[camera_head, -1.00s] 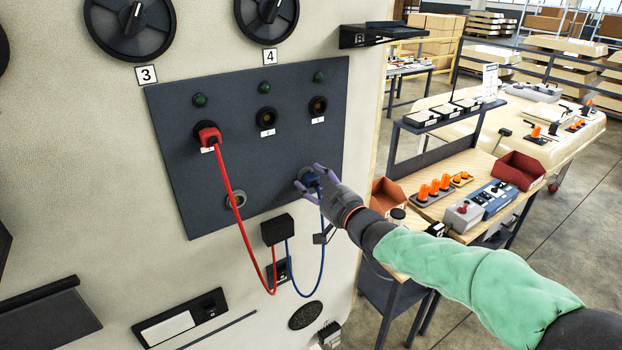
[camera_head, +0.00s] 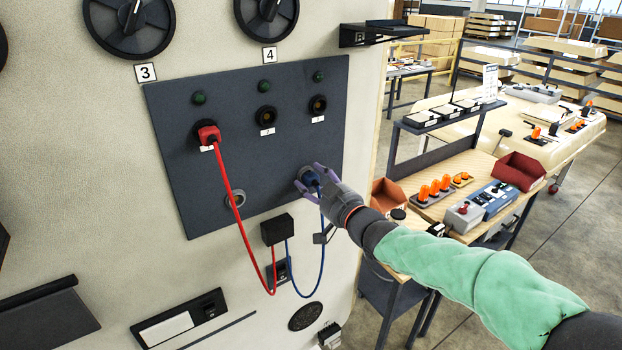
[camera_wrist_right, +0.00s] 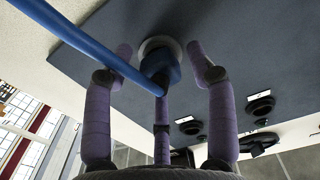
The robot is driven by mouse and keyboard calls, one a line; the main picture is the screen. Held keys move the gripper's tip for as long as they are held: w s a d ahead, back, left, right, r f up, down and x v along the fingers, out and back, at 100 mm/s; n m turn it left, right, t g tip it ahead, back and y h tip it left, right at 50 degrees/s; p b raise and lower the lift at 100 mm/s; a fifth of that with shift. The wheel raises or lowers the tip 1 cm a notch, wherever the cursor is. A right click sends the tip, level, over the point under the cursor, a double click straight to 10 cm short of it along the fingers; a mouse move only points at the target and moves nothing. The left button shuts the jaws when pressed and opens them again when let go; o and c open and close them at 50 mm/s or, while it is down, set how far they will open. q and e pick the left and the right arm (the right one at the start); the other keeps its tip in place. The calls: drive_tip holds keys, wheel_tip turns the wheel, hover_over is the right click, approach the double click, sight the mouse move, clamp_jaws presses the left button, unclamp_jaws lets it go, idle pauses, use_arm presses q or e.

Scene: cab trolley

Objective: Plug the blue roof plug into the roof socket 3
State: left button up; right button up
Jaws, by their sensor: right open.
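The blue plug (camera_head: 310,178) sits in a parking ring at the lower right of the dark panel (camera_head: 180,130). It also shows in the right wrist view (camera_wrist_right: 160,62), seated in a pale ring, with its blue cable running up left. My right gripper (camera_head: 307,180) is around the plug with its fingers open; in the wrist view the fingertips (camera_wrist_right: 162,68) stand apart on either side of it. The panel's top row has a left socket holding a red plug (camera_head: 208,135), and empty middle (camera_head: 265,116) and right (camera_head: 318,105) sockets. Their small labels are hard to read. My left gripper is out of view.
An empty ring (camera_head: 235,200) is at the panel's lower left. A black cable box (camera_head: 277,229) with red and blue cables hangs below the panel. Two dark rotary knobs (camera_head: 133,20) sit above. A workbench with red bins (camera_head: 519,171) stands to the right.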

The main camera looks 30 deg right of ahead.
idle(0.3)
clamp_jaws()
drive_tip(key=shift+s, duration=0.1)
drive_tip(key=shift+s+d, duration=0.15)
drive_tip(key=shift+s, duration=1.3)
drive_tip(key=shift+s+d, duration=0.1)
drive_tip(key=shift+s, duration=1.35)
